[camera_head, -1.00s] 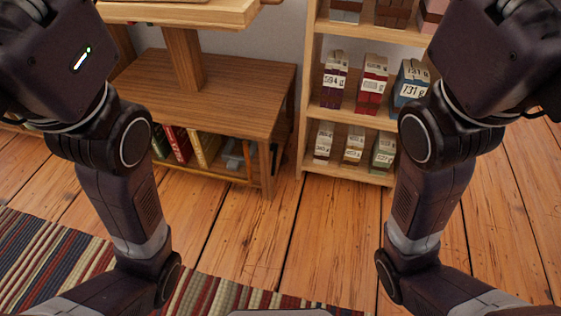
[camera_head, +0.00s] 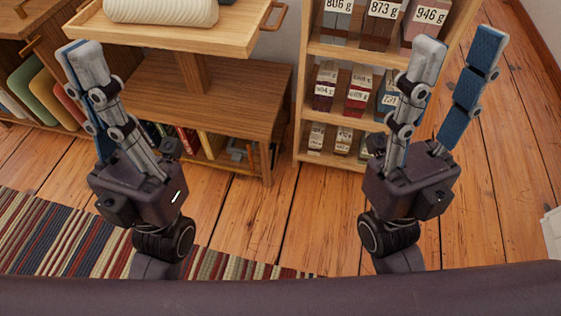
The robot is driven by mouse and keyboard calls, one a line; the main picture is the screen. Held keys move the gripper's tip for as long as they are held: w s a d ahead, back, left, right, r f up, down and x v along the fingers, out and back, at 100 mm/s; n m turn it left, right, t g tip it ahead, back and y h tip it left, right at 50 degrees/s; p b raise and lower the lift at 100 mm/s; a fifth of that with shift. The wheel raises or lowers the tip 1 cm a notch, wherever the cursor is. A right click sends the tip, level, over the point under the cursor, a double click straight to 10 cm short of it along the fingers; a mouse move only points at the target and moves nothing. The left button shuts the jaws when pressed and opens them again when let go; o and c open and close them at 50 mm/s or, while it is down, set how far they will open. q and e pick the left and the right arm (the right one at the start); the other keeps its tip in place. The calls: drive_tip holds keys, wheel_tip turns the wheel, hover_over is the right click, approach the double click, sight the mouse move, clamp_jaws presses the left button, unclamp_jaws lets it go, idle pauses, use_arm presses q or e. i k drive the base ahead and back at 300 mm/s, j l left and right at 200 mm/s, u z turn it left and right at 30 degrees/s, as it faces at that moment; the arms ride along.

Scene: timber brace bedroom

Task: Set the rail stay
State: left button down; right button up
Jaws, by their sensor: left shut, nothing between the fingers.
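My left gripper (camera_head: 78,52) is raised at the left, its fingers together, with nothing between them. My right gripper (camera_head: 457,48) is raised at the right, its two blue-padded fingers wide apart and empty. A wooden stand (camera_head: 160,35) with a raised top stands behind my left gripper; a wooden handle or rail (camera_head: 272,14) projects from its right edge. I cannot pick out a rail stay for certain. Small grey-blue items (camera_head: 238,150) lie on the stand's low shelf, too small to identify.
A wooden shelf unit (camera_head: 303,85) holds several weight-labelled blocks (camera_head: 381,28) behind my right gripper. Books (camera_head: 40,90) stand at the left. A pale rolled item (camera_head: 160,10) lies on the stand top. A striped rug (camera_head: 55,235) covers the left floor; the plank floor (camera_head: 275,225) between the arms is clear.

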sight(273, 156)
drive_tip(key=l+u, duration=0.15)
drive_tip(key=u, duration=0.45)
drive_tip(key=l+u, duration=0.2)
drive_tip(key=l, duration=0.35)
drive_tip(key=k+l+u, duration=0.2)
drive_tip(key=l, duration=0.35)
drive_tip(key=l+u, duration=0.15)
drive_tip(key=l, duration=0.4)
drive_tip(key=k+l+u, duration=0.2)
drive_tip(key=l, duration=0.75)
drive_tip(key=k+l, duration=0.1)
drive_tip(key=l, duration=0.35)
